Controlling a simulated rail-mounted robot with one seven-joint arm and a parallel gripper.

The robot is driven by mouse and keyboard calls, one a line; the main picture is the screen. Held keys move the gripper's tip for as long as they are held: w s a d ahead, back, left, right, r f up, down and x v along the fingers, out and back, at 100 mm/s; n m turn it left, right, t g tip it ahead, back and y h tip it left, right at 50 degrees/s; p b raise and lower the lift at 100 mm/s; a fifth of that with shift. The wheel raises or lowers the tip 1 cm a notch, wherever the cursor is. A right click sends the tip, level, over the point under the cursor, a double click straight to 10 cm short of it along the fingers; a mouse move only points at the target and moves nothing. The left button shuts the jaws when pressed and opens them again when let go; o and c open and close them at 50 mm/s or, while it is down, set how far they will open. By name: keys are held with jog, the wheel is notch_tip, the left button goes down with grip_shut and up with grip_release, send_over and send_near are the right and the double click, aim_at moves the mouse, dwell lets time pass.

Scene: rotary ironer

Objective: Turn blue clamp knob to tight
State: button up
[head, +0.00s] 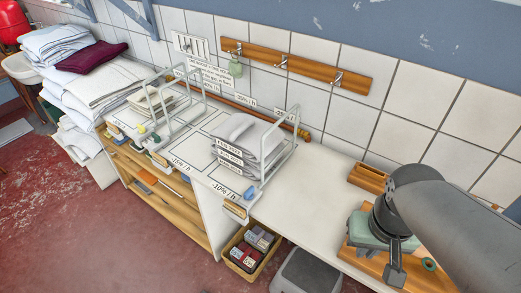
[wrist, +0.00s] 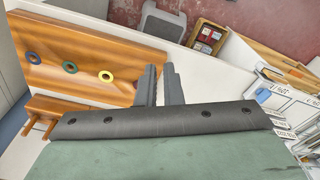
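A small blue knob (head: 249,193) sits at the front foot of the nearer wire rack, beside the "-10% / h" label. A small blue part (wrist: 262,95) shows near the rack's end in the wrist view; I take it for the same knob. How tight it is cannot be told. My gripper (head: 394,274) points down above the wooden board at the right, well apart from the knob. In the wrist view my gripper (wrist: 160,75) has two grey fingers with a narrow gap and nothing between them.
The nearer wire rack (head: 270,180) holds folded white cloths. A farther rack (head: 180,92) stands left of it. The wooden board (wrist: 35,65) carries blue, green and yellow rings. A wooden crate (head: 247,262) stands below the white worktop (head: 310,205), whose middle is clear.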

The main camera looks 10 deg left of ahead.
jog(key=o, duration=1)
jog(key=w, duration=0.1)
jog(key=w+a+r+n, duration=0.1)
jog(key=w, duration=0.1)
jog(key=shift+a+b, duration=0.15)
jog(key=shift+b, duration=0.15)
jog(key=shift+o, duration=0.5)
jog(key=w+a, duration=0.1)
jog(key=w+n, duration=0.1)
jog(key=w+a+r+n, duration=0.1)
jog(key=w, duration=0.1)
jog(key=shift+a+b, duration=0.3)
jog(key=shift+b, duration=0.1)
jog(key=n+g+b, duration=0.1)
jog(key=n+b, duration=0.2)
jog(key=n, duration=0.7)
send_over(249, 190)
notch_tip(249, 190, down, 18)
jog(key=shift+r+p, duration=0.25)
jog(key=shift+p, duration=0.85)
jog(key=c, duration=1)
